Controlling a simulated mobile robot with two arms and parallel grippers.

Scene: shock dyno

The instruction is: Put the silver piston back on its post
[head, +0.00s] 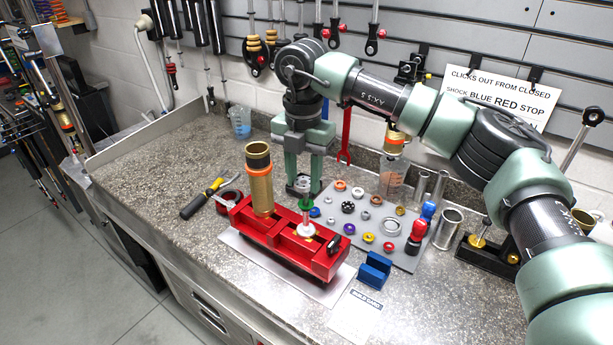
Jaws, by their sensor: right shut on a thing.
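My right gripper (303,188) points straight down over the red block fixture (270,236). Its two fingers are shut on the silver piston (302,184), a small metallic ring-shaped part between the fingertips. Just below it, a thin upright post (306,216) rises from a white disc (306,231) on the red fixture, with a green ring (306,204) near its top. I cannot tell whether the piston touches the post or hovers just above it. My left gripper is not in view.
A tall gold cylinder (261,186) stands in the red fixture just left of the post. A grey mat (401,260) with several rings and small parts lies to the right. A blue block (374,271) sits in front. The countertop at left is mostly clear.

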